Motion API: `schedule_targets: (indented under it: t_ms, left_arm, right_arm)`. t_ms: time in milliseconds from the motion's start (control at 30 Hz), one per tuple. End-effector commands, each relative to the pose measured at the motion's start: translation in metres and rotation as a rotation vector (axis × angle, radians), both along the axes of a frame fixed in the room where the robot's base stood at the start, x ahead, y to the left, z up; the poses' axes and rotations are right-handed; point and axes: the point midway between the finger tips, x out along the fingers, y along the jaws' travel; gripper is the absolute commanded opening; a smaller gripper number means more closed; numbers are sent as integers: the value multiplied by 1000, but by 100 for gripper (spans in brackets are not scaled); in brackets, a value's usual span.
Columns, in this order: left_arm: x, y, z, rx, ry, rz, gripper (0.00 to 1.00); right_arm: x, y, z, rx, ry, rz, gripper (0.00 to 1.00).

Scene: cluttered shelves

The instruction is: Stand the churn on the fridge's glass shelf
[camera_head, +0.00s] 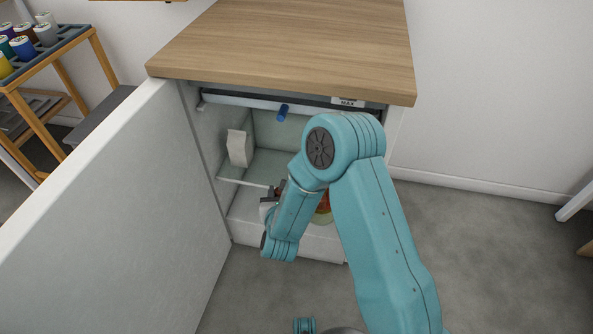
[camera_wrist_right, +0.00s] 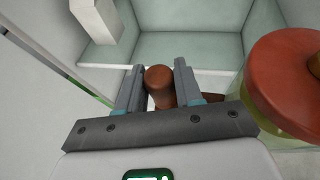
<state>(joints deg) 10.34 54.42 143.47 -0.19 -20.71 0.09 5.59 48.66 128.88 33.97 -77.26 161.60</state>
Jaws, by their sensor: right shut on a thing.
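The churn looks like a glass jar with a red-brown lid (camera_wrist_right: 290,75) and a brown wooden handle (camera_wrist_right: 160,85). In the head view the jar (camera_head: 322,212) is mostly hidden behind my right arm, low at the front of the open fridge. My right gripper (camera_wrist_right: 158,80) is shut with the brown handle between its fingers; the jar is on its right. In the head view this gripper (camera_head: 275,192) is in front of the fridge's glass shelf (camera_head: 232,177). My left gripper is not in view.
A white carton (camera_head: 240,148) stands at the left on the glass shelf. The shelf is bare right of it, as far as my arm lets me see. The fridge door (camera_head: 120,210) is open on the left. A wooden top (camera_head: 300,45) overhangs the opening.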

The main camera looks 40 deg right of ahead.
Motion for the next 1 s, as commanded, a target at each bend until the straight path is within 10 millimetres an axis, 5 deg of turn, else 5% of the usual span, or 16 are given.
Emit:
schedule_targets:
  t_ms: [600, 800, 1000]
  left_arm:
    - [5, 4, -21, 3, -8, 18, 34]
    - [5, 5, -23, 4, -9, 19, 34]
    - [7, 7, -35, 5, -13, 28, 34]
  right_arm:
    - [129, -92, -1, -2, -5, -3, 0]
    - [144, -102, -2, -3, -2, -1, 0]
    - [146, -101, -32, -2, 0, -1, 0]
